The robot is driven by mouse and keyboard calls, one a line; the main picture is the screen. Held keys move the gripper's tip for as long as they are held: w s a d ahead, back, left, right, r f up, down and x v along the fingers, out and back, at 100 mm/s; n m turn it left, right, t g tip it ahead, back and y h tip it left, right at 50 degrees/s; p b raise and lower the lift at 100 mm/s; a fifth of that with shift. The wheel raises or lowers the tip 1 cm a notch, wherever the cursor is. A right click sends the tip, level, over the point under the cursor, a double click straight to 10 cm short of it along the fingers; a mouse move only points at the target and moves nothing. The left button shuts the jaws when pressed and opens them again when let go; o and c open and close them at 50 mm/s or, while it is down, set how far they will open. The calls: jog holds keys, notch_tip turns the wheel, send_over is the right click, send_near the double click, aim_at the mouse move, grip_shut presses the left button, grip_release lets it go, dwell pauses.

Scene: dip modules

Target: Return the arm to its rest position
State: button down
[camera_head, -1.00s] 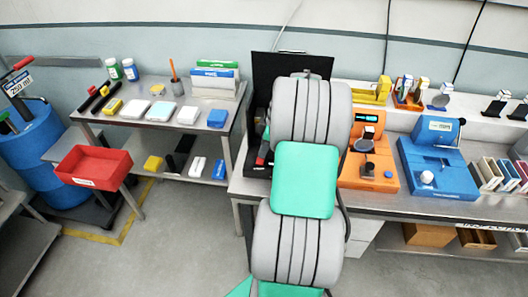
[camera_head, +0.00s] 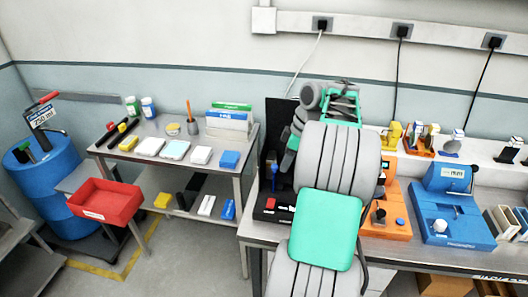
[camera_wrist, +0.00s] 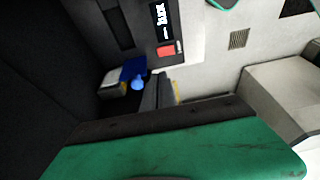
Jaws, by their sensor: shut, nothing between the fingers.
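My arm (camera_head: 328,225) rises through the middle of the head view in grey and green segments and bends over at the top. My gripper (camera_head: 289,160) hangs down at the left of the upper arm, over the open black case (camera_head: 275,215) on the workbench. It is shut and holds nothing. In the wrist view, its grey fingertips (camera_wrist: 158,92) show beyond the large green and black part in front. A blue-handled tool (camera_head: 274,172) and a red item (camera_head: 271,203) are in the case. My arm hides part of the bench.
An orange device (camera_head: 391,222) and a blue device (camera_head: 455,225) stand on the bench right of my arm. A metal table (camera_head: 200,170) with boxes and bottles is to the left, with a red bin (camera_head: 105,202) beside it. Floor is open between table and bench.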

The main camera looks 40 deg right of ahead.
jog(key=s+f+m, duration=0.1)
jog(key=f+m, duration=0.1)
jog(key=m, duration=0.2)
jog(key=s+f+m, duration=0.1)
jog(key=f+m, duration=0.2)
jog(key=m, duration=0.1)
jog(key=s+f+m, duration=0.1)
jog(key=f+m, duration=0.2)
jog(key=shift+s+a+f+m+g, duration=0.2)
jog(key=shift+s+m+g, duration=0.1)
jog(key=shift+s+m, duration=0.1)
jog(key=s+a+r+m+g+h, duration=0.1)
jog(key=s+a, duration=0.3)
jog(key=a, duration=0.5)
jog(key=s+a+m+h, duration=0.15)
jog(key=s+a, duration=0.25)
jog(key=a, duration=0.4)
jog(key=w+a+r+n+t, duration=0.1)
jog(key=a+r+n, duration=0.2)
jog(key=a, duration=0.4)
jog(key=w+a+r+n+t, duration=0.2)
jog(key=a+r+n, duration=0.1)
jog(key=a+r, duration=0.3)
jog(key=shift+a, duration=1.25)
